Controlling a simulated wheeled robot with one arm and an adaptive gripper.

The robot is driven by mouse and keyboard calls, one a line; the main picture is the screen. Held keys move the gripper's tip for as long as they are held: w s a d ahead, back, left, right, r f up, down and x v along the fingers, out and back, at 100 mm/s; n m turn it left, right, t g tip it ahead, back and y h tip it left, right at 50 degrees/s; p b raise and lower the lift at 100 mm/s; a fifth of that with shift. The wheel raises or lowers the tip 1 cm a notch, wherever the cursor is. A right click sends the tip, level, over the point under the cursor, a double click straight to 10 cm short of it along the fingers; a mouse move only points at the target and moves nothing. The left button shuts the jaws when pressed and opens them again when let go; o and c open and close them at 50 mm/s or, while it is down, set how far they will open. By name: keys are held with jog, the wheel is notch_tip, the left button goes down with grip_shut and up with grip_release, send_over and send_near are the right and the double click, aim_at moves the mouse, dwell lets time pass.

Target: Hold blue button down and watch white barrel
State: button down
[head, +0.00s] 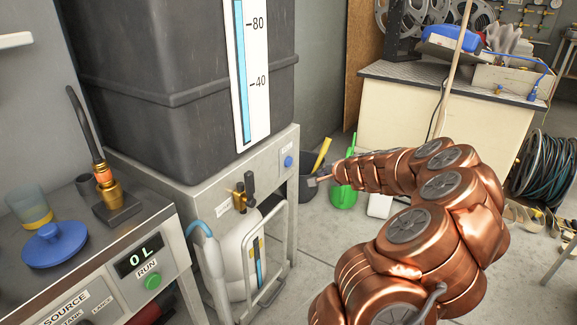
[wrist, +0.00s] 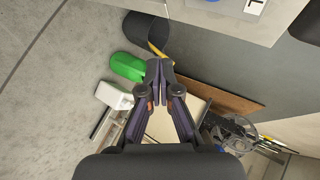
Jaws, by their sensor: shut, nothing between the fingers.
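The blue button (head: 288,161) is on the right end of the grey metal stand, below a small label. In the wrist view a blue patch, likely this button (wrist: 208,1), is cut by the top edge. The white barrel (head: 236,258) stands under the stand, behind a pale tube frame; a narrow blue level strip shows on its side. A brass tap (head: 240,196) is above it. My gripper (head: 314,182) is right of and slightly below the button, apart from it. In the wrist view its fingers (wrist: 159,66) are together, with nothing between them.
A dark tank (head: 180,85) with a blue-filled gauge stands on the stand. The left bench has a green RUN button (head: 153,282) and a display reading 0 L. A dark bucket (head: 312,180) and a green can (head: 344,195) are on the floor behind my gripper.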

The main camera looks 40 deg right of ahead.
aim_at(289, 162)
jog(key=shift+w+a, duration=0.1)
jog(key=shift+w, duration=0.05)
jog(key=w+a, duration=0.2)
jog(key=w, duration=0.6)
jog(key=shift+a+p, duration=0.2)
jog(key=shift+p, duration=0.15)
jog(key=shift+w, duration=0.25)
dwell(1.3)
jog(key=shift+w+a, duration=0.15)
jog(key=shift+w, duration=0.15)
jog(key=shift+w+a, duration=0.2)
jog(key=shift+w, duration=0.3)
dwell(1.8)
jog(key=shift+s, duration=0.1)
dwell(1.5)
jog(key=shift+s+d, duration=0.25)
jog(key=shift+s, duration=0.6)
